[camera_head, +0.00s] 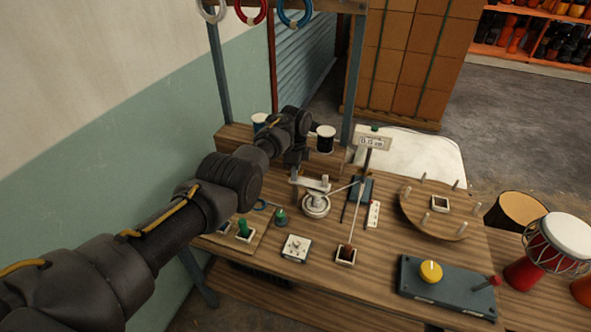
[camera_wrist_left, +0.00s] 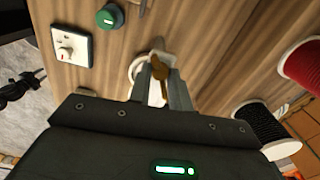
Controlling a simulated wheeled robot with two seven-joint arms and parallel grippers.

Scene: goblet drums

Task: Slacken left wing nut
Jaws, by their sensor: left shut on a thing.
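My left gripper (camera_head: 295,164) reaches down from the left over the wooden bench, at the back of a pale metal fixture (camera_head: 316,205) with a round base. In the left wrist view its two fingers (camera_wrist_left: 159,82) are closed around a brass-coloured piece (camera_wrist_left: 160,66), which looks like the wing nut. Part of a pale round piece (camera_wrist_left: 137,66) shows just beyond the fingertips. In the head view the wing nut is too small and hidden to make out. My right gripper is not in view.
A green knob (camera_head: 281,216), a white switch plate (camera_head: 296,247) and a small box (camera_head: 345,256) with a leaning rod stand nearby. A black spool (camera_head: 325,139) is behind. A round pegged board (camera_head: 437,212) and a dark box with a yellow knob (camera_head: 431,271) are to the right.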

